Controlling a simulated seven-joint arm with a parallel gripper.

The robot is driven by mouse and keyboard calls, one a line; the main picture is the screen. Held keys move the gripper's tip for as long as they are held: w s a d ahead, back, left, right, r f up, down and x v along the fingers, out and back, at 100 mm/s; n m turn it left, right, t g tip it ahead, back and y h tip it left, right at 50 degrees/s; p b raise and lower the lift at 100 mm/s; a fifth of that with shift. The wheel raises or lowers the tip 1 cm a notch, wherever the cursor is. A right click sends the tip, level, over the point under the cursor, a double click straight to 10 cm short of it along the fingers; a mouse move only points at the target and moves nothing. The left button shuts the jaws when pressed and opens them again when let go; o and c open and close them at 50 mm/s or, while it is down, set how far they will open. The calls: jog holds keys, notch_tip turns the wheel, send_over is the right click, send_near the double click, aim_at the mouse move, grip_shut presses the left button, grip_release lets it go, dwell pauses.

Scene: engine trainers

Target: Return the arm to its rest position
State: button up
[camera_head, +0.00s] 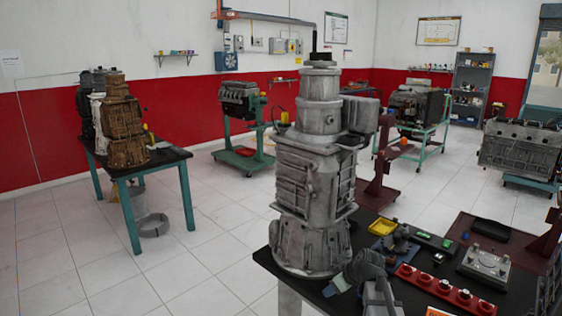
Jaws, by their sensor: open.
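A tall grey gearbox casing (312,170) stands upright on the dark-topped table (333,306) in the foreground. It hides part of the room behind it.
The table's right side holds a red strip with round pieces (445,290), a yellow tray (382,227) and a metal plate part (486,264). Another table (130,165) with brown casings stands left. Engines on stands are behind.

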jog(key=s+a+f+n+y, duration=0.1)
jog(key=s+a+n, duration=0.1)
jog(key=s+a, duration=0.55)
jog(key=s+d+f+m+g+h, duration=0.1)
jog(key=s+f+m+g, duration=0.1)
jog(key=s+f, duration=0.45)
jog(key=s+d+f+m+g, duration=0.1)
jog(key=s+f+m, duration=0.15)
jog(key=f, duration=0.65)
jog(key=s+d+f+m+g+h, duration=0.1)
jog(key=s+f+g, duration=0.1)
jog(key=s+f, duration=0.45)
jog(key=s+d+f+m+g+h, duration=0.1)
jog(key=s+f+g, duration=0.1)
jog(key=s+f, duration=0.3)
jog(key=s+d+f+m+g+h, duration=0.1)
jog(key=s+f, duration=0.4)
jog(key=s, duration=0.6)
jog(key=s+d+f+m+g+h, duration=0.1)
jog(key=s+d+f+m+g, duration=0.1)
jog(key=s+f, duration=0.4)
jog(key=s+g, duration=0.1)
jog(key=s, duration=0.2)
jog(key=shift+m+g, duration=0.3)
jog(key=shift+m, duration=0.05)
